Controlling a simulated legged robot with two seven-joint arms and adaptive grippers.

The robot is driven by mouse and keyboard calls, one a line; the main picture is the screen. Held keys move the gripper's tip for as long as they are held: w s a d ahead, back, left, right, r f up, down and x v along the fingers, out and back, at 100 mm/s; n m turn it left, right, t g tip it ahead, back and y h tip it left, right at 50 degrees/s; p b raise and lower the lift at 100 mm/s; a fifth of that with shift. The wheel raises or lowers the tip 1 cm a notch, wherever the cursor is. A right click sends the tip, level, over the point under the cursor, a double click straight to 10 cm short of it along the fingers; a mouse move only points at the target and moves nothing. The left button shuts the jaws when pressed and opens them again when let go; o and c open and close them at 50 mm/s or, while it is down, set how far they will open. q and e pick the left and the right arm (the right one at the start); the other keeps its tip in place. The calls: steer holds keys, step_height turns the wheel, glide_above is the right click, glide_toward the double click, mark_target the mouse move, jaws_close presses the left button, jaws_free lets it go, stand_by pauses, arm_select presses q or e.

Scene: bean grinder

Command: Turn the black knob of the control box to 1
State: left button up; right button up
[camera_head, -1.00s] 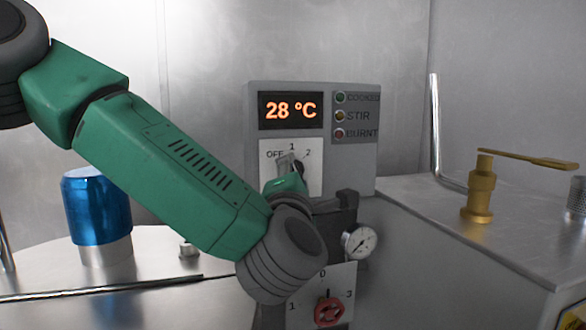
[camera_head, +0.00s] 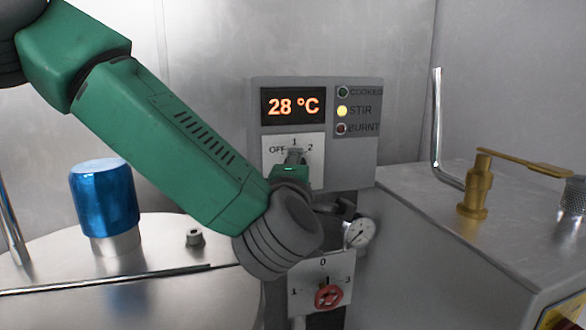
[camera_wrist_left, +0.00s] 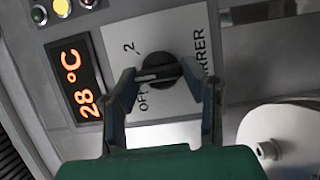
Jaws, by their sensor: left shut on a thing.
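The grey control box (camera_head: 315,85) stands at the centre of the head view, with a 28 °C display. Its white plate (camera_head: 310,146) reads OFF, 1 and 2. The black knob (camera_wrist_left: 172,70) on that plate shows in the left wrist view, with its light mark pointing left between OFF and 2. The 1 is hidden there behind a finger, but shows upright above the knob in the head view. My left gripper (camera_head: 294,157) is shut on the knob, a finger on each side (camera_wrist_left: 165,84). The yellow STIR light (camera_head: 342,111) is lit.
Below are a pressure gauge (camera_head: 359,233) and a red knob (camera_head: 328,297) on a lower plate. A blue cylinder (camera_head: 102,194) stands on the round metal lid at the left. A brass lever (camera_head: 473,197) stands on the metal box at the right.

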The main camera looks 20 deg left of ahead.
arm_select(q)
steer(key=shift+s+d+f, duration=0.1)
steer(key=shift+d+f, duration=0.1)
steer(key=shift+f, duration=0.05)
steer(key=o, duration=1)
steer(key=shift+o, duration=0.8)
steer(key=shift+d+r, duration=0.1)
steer(key=shift+d, duration=0.25)
steer(key=v, duration=1.1)
steer(key=shift+s+d, duration=0.25)
steer(key=shift+s, duration=0.05)
steer(key=shift+a, duration=0.35)
